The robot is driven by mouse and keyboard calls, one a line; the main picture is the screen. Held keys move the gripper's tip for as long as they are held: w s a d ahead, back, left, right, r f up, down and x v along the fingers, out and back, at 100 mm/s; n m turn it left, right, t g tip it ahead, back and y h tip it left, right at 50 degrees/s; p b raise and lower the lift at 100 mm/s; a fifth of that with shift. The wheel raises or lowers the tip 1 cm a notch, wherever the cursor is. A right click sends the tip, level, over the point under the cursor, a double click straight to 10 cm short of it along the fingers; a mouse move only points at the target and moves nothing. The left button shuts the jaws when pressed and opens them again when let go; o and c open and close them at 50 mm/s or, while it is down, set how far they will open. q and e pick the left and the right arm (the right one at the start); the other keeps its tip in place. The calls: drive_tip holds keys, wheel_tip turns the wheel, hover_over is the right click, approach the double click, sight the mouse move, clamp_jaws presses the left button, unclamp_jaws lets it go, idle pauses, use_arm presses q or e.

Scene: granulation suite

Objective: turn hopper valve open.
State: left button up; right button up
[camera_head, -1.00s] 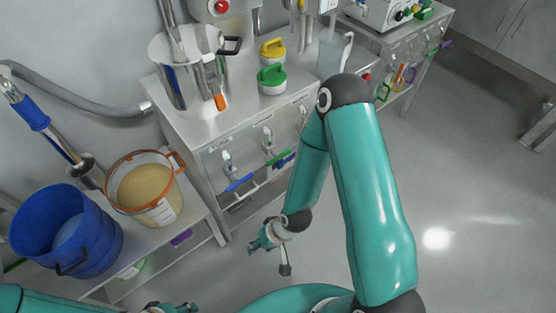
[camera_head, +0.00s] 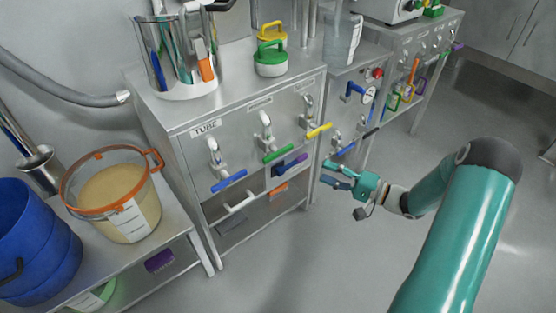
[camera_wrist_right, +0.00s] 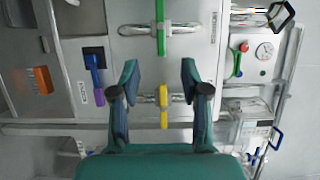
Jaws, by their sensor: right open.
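A steel cabinet front carries valves with a blue handle (camera_head: 228,181), a green handle (camera_head: 278,154) and a yellow handle (camera_head: 318,131). Which one is the hopper valve I cannot tell. The yellow handle (camera_wrist_right: 164,106) and green handle (camera_wrist_right: 160,28) also show in the right wrist view. My right gripper (camera_head: 335,175) is open near the cabinet's right front corner, below the yellow handle in the head view. In the right wrist view its fingers (camera_wrist_right: 160,75) stand apart either side of the yellow handle's line, seemingly without contact. My left gripper is out of view.
An orange-rimmed bucket (camera_head: 128,218) and blue bucket (camera_head: 48,262) stand on a low bench at left. A further unit has a gauge (camera_head: 368,95) and levers. Open floor lies in front.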

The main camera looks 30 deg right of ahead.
sight(281, 154)
drive_tip(key=b+x, duration=0.3)
drive_tip(key=x, duration=1.3)
drive_tip(key=shift+w, duration=0.1)
clamp_jaws()
